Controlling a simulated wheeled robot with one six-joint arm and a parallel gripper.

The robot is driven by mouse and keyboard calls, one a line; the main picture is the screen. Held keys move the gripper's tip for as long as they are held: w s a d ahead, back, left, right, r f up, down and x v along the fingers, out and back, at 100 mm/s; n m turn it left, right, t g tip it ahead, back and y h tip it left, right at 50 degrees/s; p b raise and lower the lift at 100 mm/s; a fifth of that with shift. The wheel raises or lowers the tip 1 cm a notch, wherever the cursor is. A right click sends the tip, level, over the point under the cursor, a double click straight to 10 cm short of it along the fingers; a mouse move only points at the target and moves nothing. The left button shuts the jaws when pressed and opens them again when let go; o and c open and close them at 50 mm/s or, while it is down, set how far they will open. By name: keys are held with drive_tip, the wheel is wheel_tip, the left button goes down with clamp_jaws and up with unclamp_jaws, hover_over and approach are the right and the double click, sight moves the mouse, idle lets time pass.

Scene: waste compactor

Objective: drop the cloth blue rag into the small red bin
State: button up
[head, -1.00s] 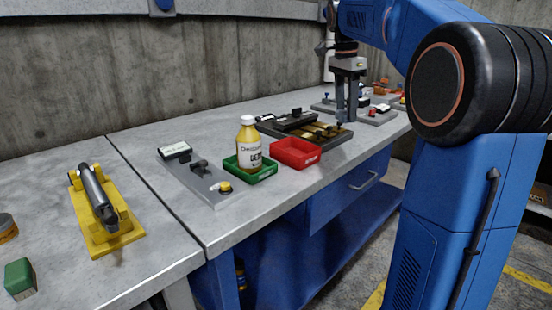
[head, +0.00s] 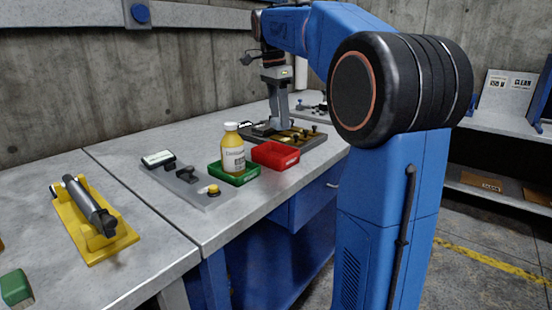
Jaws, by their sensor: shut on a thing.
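The small red bin (head: 275,156) stands on the workbench, to the right of a green bin (head: 234,173); the part of its inside that shows looks empty. My gripper (head: 281,124) points down above the dark tray behind the red bin. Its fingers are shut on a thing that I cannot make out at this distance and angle. The gripper is apart from the red bin, behind it in the picture. I cannot pick out the blue rag anywhere in view.
A yellow bottle (head: 233,153) stands in the green bin. Behind the red bin lies the dark tray with brass pegs (head: 302,137). A grey plate with a yellow button (head: 180,180) and a yellow stand with a dark cylinder (head: 95,222) are on the left. Bare bench lies between them.

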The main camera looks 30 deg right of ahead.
drive_tip(key=shift+f, duration=1.15)
drive_tip(key=shift+d, duration=0.1)
drive_tip(key=o, duration=1.3)
drive_tip(key=shift+r, duration=0.1)
wheel_tip(320, 180, up, 17)
drive_tip(key=a, duration=0.2)
